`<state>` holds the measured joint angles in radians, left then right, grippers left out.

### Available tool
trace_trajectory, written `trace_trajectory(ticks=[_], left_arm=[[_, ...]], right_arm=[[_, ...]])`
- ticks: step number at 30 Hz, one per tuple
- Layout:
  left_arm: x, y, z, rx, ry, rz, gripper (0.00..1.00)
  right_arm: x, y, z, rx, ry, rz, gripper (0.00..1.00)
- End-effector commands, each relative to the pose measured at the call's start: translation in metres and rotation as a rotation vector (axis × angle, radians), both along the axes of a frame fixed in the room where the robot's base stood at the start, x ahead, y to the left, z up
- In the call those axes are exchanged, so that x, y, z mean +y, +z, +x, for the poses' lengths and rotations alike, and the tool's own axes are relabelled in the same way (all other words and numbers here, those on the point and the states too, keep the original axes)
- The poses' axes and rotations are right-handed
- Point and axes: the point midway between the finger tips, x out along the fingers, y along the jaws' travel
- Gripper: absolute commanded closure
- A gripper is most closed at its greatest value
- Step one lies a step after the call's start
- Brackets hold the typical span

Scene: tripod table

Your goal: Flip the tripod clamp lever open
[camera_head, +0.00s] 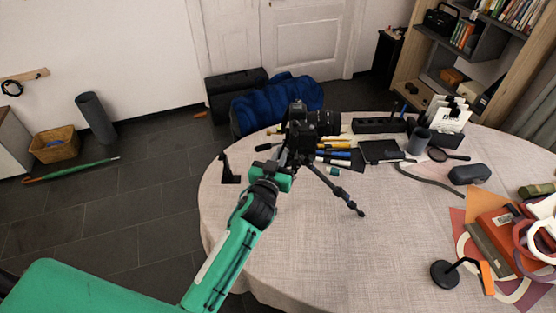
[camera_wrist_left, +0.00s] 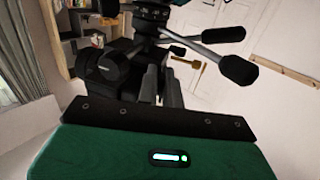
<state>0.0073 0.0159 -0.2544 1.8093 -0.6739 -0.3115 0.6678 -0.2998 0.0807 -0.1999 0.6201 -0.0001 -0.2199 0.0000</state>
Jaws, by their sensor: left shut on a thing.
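The black tripod (camera_head: 338,188) stands on the round table with a camera (camera_head: 312,122) on top. My left gripper (camera_head: 285,165) reaches in from the left and is at the upper part of the tripod, just below the camera. In the left wrist view the tripod head (camera_wrist_left: 150,12) and its dark handles (camera_wrist_left: 218,36) are close above my left gripper (camera_wrist_left: 158,85). The jaws are shut on part of the tripod. I cannot clearly make out the clamp lever, as my gripper and the tripod's parts overlap there. My right gripper is not in view.
The cloth-covered table (camera_head: 330,255) is clear at its front. A small black stand (camera_head: 229,170) is left of the tripod. Pens, a notebook (camera_head: 380,151) and a cup (camera_head: 418,141) lie behind right. A grey case (camera_head: 469,174) and orange items (camera_head: 500,228) are at the right.

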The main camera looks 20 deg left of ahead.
Motion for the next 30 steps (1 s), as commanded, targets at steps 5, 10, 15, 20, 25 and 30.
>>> trace_trajectory(ticks=[5,10,15,20,25,30], left_arm=[[-0.003,-0.001,0.0,-0.003,0.058,-0.004,1.0],[-0.005,0.0,0.0,-0.003,0.093,-0.002,1.0],[-0.006,0.001,0.0,-0.004,0.112,0.0,1.0],[-0.006,0.002,0.0,-0.004,0.117,0.001,1.0],[-0.006,0.002,0.0,-0.005,0.117,0.001,1.0],[-0.006,0.003,0.0,-0.005,0.116,0.001,0.87]], right_arm=[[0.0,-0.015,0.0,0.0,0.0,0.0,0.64],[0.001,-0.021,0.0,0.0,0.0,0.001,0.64],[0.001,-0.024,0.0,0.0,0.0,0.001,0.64],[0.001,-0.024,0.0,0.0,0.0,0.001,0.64],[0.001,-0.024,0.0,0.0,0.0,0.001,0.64],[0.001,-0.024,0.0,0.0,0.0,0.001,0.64]])
